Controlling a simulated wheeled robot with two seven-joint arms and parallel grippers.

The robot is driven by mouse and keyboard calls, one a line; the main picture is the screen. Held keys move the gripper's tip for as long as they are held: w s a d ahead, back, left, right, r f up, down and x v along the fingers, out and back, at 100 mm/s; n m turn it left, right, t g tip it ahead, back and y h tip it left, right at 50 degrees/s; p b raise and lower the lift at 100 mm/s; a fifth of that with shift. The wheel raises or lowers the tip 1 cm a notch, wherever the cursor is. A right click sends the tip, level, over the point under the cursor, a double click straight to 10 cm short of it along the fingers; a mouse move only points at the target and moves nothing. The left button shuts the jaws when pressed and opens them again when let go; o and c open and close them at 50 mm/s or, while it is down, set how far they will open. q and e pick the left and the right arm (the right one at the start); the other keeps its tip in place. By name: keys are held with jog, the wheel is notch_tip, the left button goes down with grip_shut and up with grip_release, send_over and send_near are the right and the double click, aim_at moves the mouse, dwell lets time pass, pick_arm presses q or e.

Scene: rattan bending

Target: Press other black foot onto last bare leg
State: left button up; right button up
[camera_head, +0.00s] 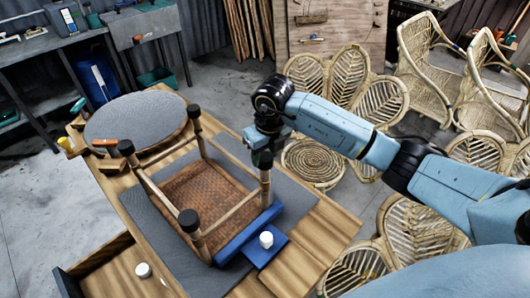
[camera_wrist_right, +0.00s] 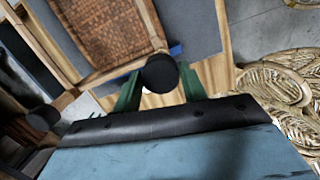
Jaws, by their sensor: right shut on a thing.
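The stool stands upside down, its woven seat (camera_head: 205,190) facing up and its legs pointing up. The near-right leg (camera_head: 252,200) carries a black foot (camera_head: 265,160) at its top. My right gripper (camera_head: 263,153) is directly above this leg, its jaws down around the foot. In the right wrist view, this foot (camera_wrist_right: 160,72) sits between the green fingers, in line with the leg. Other black feet cap the far leg (camera_head: 193,111), the left leg (camera_head: 126,147) and the near leg (camera_head: 188,219). My left gripper is out of view.
The stool rests on a grey mat (camera_head: 300,198) on a wooden bench. A round grey disc (camera_head: 135,118) lies behind. Rattan chairs (camera_head: 345,85) stand right of the bench.

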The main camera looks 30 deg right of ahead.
jog(key=shift+f+b, duration=0.35)
jog(key=shift+f, duration=0.2)
dwell(0.4)
jog(key=o, duration=1)
jog(key=shift+o, duration=0.2)
jog(key=shift+r, duration=0.1)
